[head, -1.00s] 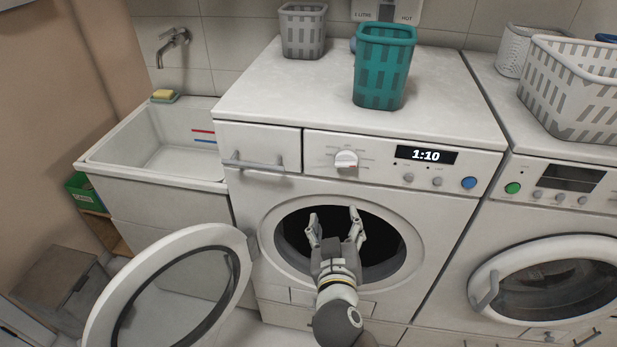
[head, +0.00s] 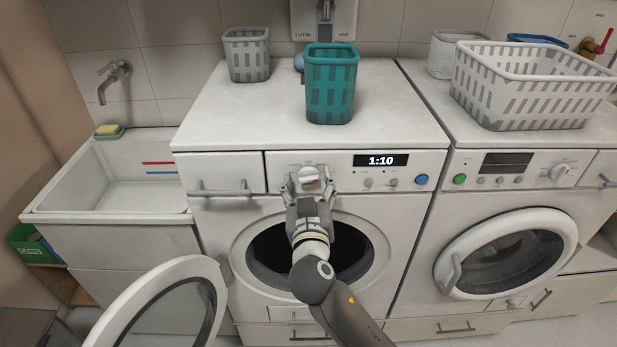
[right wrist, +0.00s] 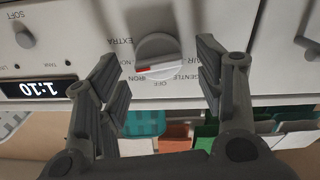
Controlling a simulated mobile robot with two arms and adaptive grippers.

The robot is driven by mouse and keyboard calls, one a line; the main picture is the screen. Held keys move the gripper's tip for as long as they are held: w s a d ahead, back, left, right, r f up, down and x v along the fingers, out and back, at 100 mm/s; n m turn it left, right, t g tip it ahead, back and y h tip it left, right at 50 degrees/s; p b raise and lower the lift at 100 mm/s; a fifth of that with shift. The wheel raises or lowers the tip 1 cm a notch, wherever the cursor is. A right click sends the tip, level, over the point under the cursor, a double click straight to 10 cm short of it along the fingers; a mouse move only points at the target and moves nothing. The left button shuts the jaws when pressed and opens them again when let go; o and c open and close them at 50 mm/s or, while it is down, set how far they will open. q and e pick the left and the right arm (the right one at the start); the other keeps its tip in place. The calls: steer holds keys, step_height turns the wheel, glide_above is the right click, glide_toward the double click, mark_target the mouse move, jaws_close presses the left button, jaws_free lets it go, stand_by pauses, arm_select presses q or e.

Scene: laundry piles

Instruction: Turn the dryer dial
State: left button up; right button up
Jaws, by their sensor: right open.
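The white dial (head: 309,174) is on the front panel of the left machine (head: 230,140), left of a display reading 1:10. My right gripper (head: 311,183) is open in front of it, one finger on either side of the dial in the picture. In the right wrist view the dial (right wrist: 160,55) sits between the spread fingertips (right wrist: 160,62). A gap shows on both sides, so the fingers look apart from it. My left gripper is out of view.
The machine's round door (head: 165,308) hangs open at the lower left, below the sink (head: 110,217). A teal basket (head: 331,85) and a grey basket (head: 247,54) stand on top. A second machine (head: 520,185) with its own dial (head: 559,172) stands to the right.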

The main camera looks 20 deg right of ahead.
steer(key=shift+w+d, duration=0.15)
steer(key=shift+w, duration=0.25)
steer(key=c, duration=1)
